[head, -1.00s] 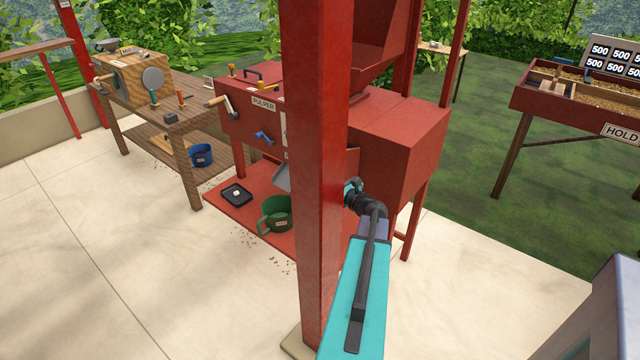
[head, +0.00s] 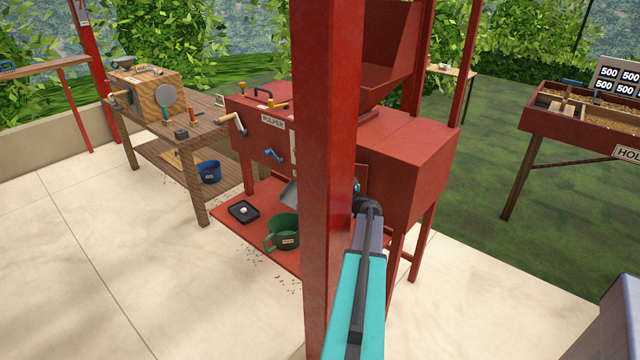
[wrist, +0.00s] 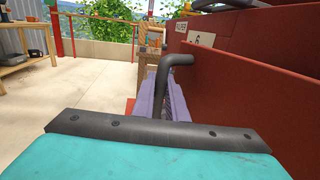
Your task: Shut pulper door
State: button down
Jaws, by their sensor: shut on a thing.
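The red pulper (head: 405,150) stands behind a thick red post that hides part of its front. In the wrist view a red door panel (wrist: 225,105) stands along the right, beside the machine's red body, with a gap between their upper edges. A dark bent handle (wrist: 181,60) rises at the panel's near side. My gripper (wrist: 165,98) has its purple-grey fingers closed around the handle's lower part. In the head view my arm reaches past the right side of the post, and the fingers are mostly hidden there.
The red post (head: 328,200) stands close to the left of my arm. A green mug (head: 283,232) and a black tray (head: 243,211) sit on the pulper's low red shelf. A wooden bench (head: 175,135) stands left.

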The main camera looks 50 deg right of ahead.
jog(key=shift+s+d, duration=0.1)
jog(key=shift+d, duration=0.05)
jog(key=c, duration=1.8)
grip_release()
jog(key=shift+c, duration=0.2)
jog(key=shift+s, duration=0.15)
jog(key=b+v, duration=0.2)
jog(key=v, duration=1.1)
jog(key=shift+s, duration=0.25)
